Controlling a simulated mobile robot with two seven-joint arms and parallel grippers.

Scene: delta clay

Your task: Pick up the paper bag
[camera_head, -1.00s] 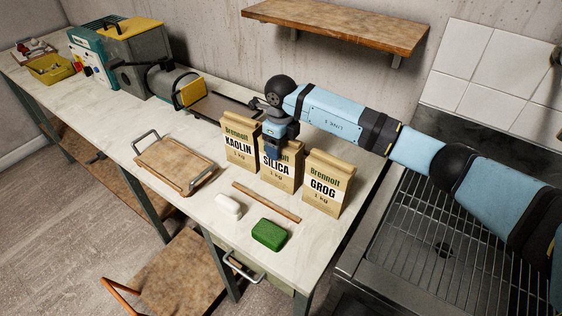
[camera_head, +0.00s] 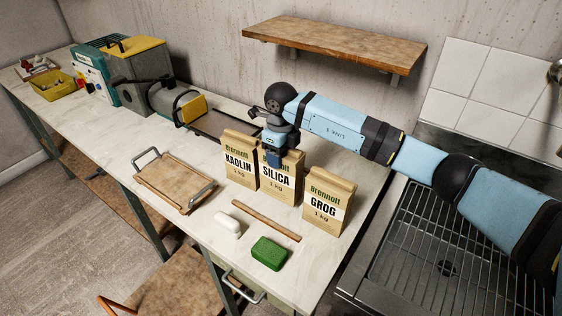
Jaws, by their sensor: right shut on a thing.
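Three paper bags stand upright on the worktop. They are the KAOLIN bag (camera_head: 240,170) on the left, the SILICA bag (camera_head: 277,180) in the middle and the GROG bag (camera_head: 325,205) on the right. My right gripper (camera_head: 273,160) points down at the top of the SILICA bag and is shut on it. The gripper hides part of that bag's top edge. The bag's base looks close to the worktop; I cannot tell whether it touches. My left gripper is not in view.
A wooden rod (camera_head: 266,220), a white block (camera_head: 228,225) and a green block (camera_head: 269,253) lie in front of the bags. A wooden tray (camera_head: 176,182) with handles is on the left. A sink drainer (camera_head: 450,245) is at right, and a wall shelf (camera_head: 335,45) hangs behind.

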